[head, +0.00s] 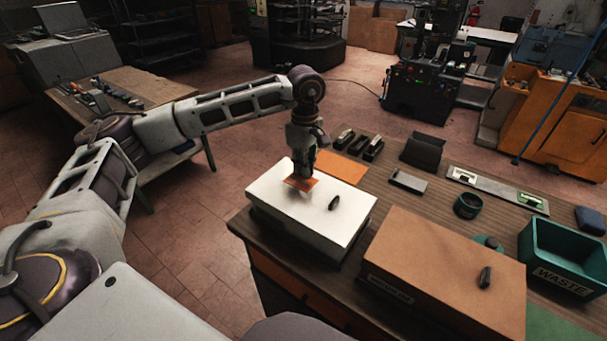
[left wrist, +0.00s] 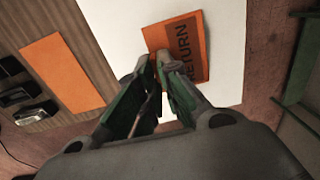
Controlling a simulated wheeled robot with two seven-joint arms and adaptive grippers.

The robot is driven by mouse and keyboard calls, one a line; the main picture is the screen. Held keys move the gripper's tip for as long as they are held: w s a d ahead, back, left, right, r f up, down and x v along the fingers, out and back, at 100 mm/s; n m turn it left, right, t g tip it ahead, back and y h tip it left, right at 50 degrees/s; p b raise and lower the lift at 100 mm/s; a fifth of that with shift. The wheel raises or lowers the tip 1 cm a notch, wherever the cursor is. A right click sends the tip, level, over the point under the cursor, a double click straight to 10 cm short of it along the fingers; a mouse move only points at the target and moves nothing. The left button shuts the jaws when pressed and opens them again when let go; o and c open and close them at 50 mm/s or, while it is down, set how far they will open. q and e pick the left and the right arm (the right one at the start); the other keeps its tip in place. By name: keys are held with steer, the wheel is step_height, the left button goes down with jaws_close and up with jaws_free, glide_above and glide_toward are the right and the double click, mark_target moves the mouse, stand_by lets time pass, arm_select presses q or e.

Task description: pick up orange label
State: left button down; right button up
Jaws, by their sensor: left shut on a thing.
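The orange label (head: 300,184) is at the left part of the white box's top (head: 285,208). In the left wrist view the label (left wrist: 187,48) shows a darker panel reading "RETURN". My left gripper (head: 302,175) points down at the label and is shut on its edge. In the left wrist view its fingertips (left wrist: 158,65) overlap the label's near edge. I cannot tell whether the label touches the box or is slightly above it. My right gripper is not in view.
A brown box (head: 435,260) stands right of the white one. Dark handles (head: 334,203) sit on both boxes. A flat orange sheet (head: 341,167) lies behind the white box, near black stampers (head: 373,148). A green waste bin (head: 562,258) stands at the right.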

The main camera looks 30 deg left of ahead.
arm_select(q)
step_height(320, 180, up, 6)
steer(key=shift+f+b, duration=0.1)
steer(key=shift+b, duration=0.2)
steer(key=shift+r, duration=0.6)
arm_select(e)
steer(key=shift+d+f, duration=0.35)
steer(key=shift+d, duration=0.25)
arm_select(q)
steer(key=shift+r, duration=0.1)
steer(key=shift+r+p, duration=0.55)
steer(key=shift+r, duration=0.2)
steer(key=shift+r+p, duration=0.4)
steer(key=shift+r, duration=0.3)
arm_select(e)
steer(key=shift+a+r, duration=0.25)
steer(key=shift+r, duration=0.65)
arm_select(q)
steer(key=shift+f, duration=0.1)
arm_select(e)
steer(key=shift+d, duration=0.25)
